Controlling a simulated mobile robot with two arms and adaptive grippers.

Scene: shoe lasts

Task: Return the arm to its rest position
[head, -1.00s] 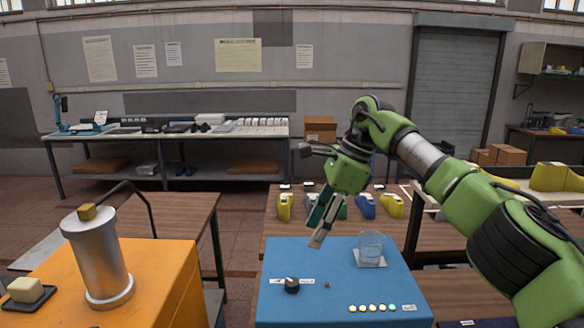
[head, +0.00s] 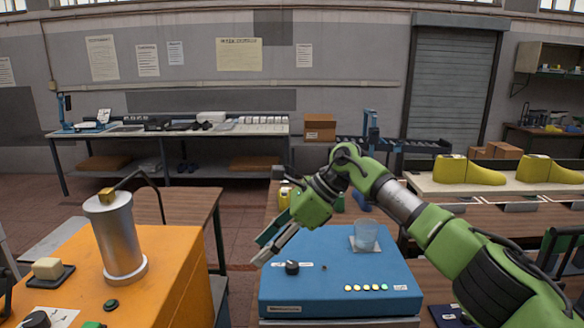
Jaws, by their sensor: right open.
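My right arm, green with black and silver parts, comes in from the right. Its gripper (head: 272,243) hangs above the left back part of the blue box (head: 335,265), pointing down and left. The gripper is open, with nothing visible between its fingers. My left gripper does not show clearly. Yellow shoe lasts (head: 470,171) lie on a pale bench at the right. A blue last (head: 362,201) and a yellow one (head: 285,194) show on the brown table behind my arm, partly hidden.
The blue box carries a clear glass (head: 365,235), a black knob (head: 292,267) and several lit buttons. An orange cabinet (head: 165,290) with a metal cylinder (head: 115,240) stands at left. A cardboard box (head: 320,127) sits farther back. Floor shows between the cabinet and the blue box.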

